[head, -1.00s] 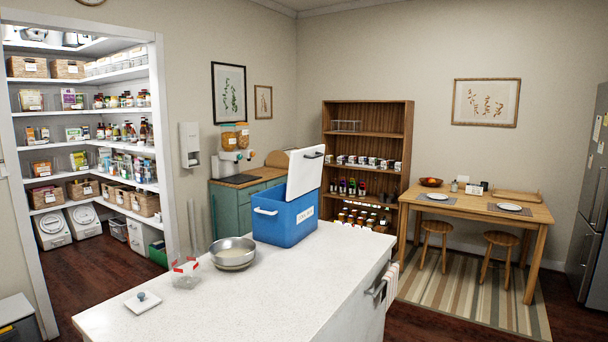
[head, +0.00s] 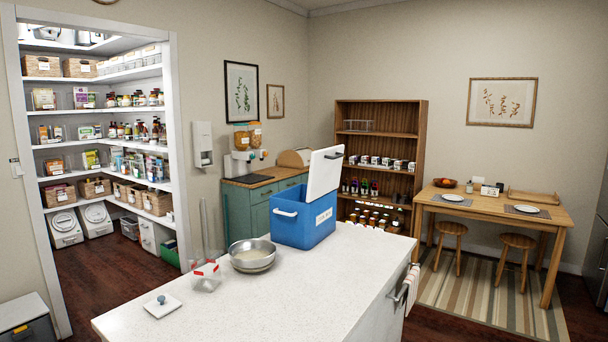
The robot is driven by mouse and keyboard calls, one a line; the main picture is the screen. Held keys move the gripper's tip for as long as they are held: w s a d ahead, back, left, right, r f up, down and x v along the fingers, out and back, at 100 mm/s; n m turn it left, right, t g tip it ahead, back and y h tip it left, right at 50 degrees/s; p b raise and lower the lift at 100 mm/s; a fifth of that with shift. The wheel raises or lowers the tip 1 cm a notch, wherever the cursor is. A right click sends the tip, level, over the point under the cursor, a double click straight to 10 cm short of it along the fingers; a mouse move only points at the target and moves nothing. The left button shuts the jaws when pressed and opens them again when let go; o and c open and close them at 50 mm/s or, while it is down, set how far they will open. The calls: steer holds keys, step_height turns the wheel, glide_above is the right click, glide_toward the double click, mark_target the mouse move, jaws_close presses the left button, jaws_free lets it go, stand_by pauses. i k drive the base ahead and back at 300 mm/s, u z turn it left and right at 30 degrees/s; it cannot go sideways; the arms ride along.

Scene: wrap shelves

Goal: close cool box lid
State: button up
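A blue cool box (head: 301,222) stands on the far part of the white island counter. It has a white handle on its left side and a label on its front. Its white lid (head: 325,174) is open, raised up at the right side of the box, with a dark handle near its top edge. My gripper is not in view.
On the white counter (head: 280,300), a metal bowl (head: 252,254) stands left of the cool box. A clear container with red clips (head: 206,276) and a small white lid with a blue knob (head: 162,305) lie farther left. The counter's front part is clear.

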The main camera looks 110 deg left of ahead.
mark_target(325, 168)
steer(key=z, duration=0.1)
steer(key=k, duration=0.2)
steer(key=u, duration=2.2)
steer(key=k, duration=0.15)
steer(key=u, duration=1.45)
steer(key=k, duration=0.65)
steer(key=z, duration=0.25)
steer(key=i, duration=0.5)
steer(key=z, duration=0.05)
